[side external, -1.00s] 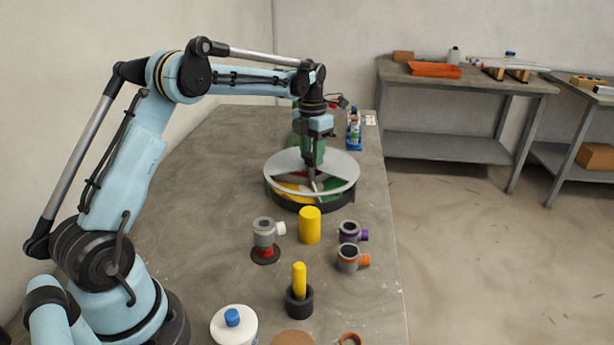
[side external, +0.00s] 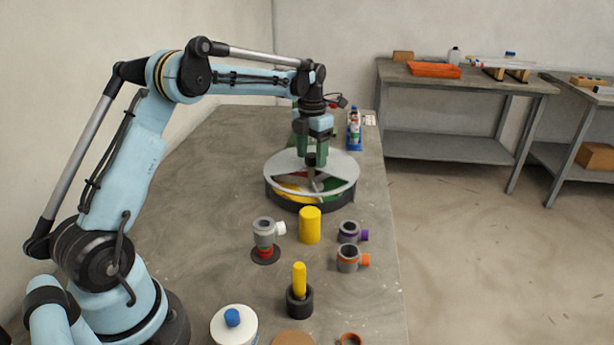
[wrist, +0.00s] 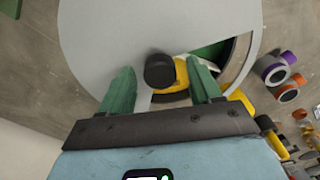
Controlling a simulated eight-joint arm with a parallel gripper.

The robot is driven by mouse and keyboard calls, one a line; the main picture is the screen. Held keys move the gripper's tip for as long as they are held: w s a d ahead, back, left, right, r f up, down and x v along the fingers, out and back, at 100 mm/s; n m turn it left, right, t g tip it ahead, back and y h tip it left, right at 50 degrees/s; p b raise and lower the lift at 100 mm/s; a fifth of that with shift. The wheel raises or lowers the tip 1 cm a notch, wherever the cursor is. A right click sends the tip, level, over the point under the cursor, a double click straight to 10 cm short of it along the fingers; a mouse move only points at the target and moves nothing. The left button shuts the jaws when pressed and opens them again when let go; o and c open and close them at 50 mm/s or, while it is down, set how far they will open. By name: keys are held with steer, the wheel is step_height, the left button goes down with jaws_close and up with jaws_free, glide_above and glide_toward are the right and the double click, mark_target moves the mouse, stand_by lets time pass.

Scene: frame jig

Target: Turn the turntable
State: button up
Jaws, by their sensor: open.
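The turntable (side external: 281,166) is a round dark base with a pale grey top, standing on the table beneath my gripper. Openings in the top show yellow, red and green sections. A black knob (side external: 311,160) stands up near its middle. My gripper (side external: 312,158) points down over it with two green fingers. In the wrist view the gripper (wrist: 158,68) is open, with one finger on each side of the knob (wrist: 160,71) and a visible gap to both. The grey top (wrist: 100,35) fills the upper middle, with yellow and green showing through an opening.
A yellow cylinder (side external: 310,226) stands close in front of the turntable. Grey pipe fittings (side external: 349,258) sit to its right, and another fitting (side external: 264,233) stands on its left. The table's left part is clear.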

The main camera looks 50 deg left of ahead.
steer(key=shift+r, duration=0.1)
step_height(320, 180, up, 12)
stand_by(0.5)
steer(key=shift+c, duration=0.4)
